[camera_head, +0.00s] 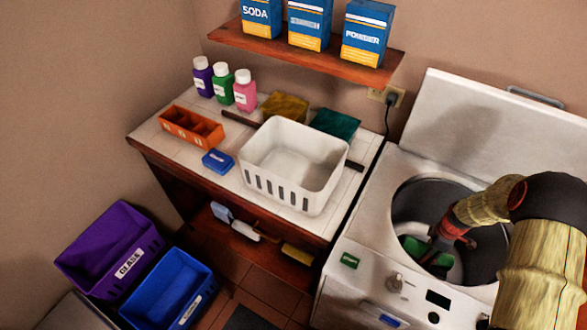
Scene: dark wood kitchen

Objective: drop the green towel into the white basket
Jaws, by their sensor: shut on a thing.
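My gripper (432,250) reaches down into the open drum of the white washing machine (360,205). It is shut on the green towel (412,244), which is low inside the drum. The drum rim and my arm hide part of the towel and the fingertips. The white basket (285,190) stands upright on the tiled counter to the left of the machine. It looks empty.
A teal folded cloth (335,124) and a yellow one (286,107) lie behind the basket. Bottles (222,87), an orange caddy (191,127) and a blue box (217,161) stand left. A shelf with boxes (310,24) hangs above. The machine's raised lid (480,110) stands behind the drum.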

